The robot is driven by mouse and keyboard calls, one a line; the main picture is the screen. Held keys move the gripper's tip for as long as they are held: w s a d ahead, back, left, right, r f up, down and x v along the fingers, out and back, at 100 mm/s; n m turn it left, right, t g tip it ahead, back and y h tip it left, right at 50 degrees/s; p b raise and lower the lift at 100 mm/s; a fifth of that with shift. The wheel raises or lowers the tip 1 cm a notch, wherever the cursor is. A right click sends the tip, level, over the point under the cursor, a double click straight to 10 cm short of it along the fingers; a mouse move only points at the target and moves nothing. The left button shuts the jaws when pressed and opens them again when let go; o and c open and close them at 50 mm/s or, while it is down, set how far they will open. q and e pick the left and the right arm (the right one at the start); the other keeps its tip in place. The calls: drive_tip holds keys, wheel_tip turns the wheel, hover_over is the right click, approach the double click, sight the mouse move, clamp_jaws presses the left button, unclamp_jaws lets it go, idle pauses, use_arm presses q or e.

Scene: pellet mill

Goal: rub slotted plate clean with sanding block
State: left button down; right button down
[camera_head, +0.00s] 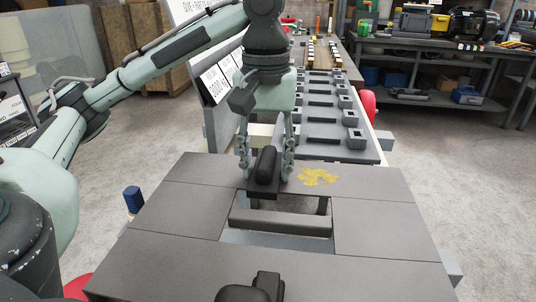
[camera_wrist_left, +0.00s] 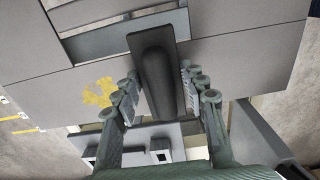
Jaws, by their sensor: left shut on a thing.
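The slotted plate (camera_head: 190,215) is a wide dark-grey plate with a rectangular opening near its middle; it also shows in the left wrist view (camera_wrist_left: 225,52). A yellow stain (camera_head: 317,176) marks its far part, right of my left gripper, and shows in the wrist view (camera_wrist_left: 98,92). My left gripper (camera_head: 266,168) is shut on the black handle of the sanding block (camera_head: 265,166), with a finger on each side. The block (camera_wrist_left: 155,70) is at the plate's far part, beside the stain and near the opening; whether it touches the plate is unclear.
Beyond lies a bench (camera_head: 345,155) with several slotted grey parts. Shelving (camera_head: 440,98) with tools stands back right, with open floor before it.

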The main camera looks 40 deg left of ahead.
sight(269, 148)
use_arm(q)
drive_tip(key=shift+s+d, duration=0.2)
drive_tip(key=shift+s, duration=0.15)
drive_tip(key=shift+w, duration=0.1)
drive_tip(key=shift+w+a, duration=0.55)
drive_tip(key=shift+w, duration=0.3)
drive_tip(key=shift+w+a, duration=0.55)
drive_tip(key=shift+w, duration=0.25)
drive_tip(key=shift+s+d, duration=0.1)
drive_tip(key=shift+s, duration=0.05)
drive_tip(key=shift+s+d, duration=0.5)
drive_tip(key=shift+s, duration=0.3)
drive_tip(key=shift+s+d, duration=0.5)
drive_tip(key=shift+s, duration=0.3)
drive_tip(key=shift+w+d, duration=0.15)
drive_tip(key=shift+w, duration=1.15)
drive_tip(key=shift+w+d, duration=0.15)
drive_tip(key=shift+w, duration=1.15)
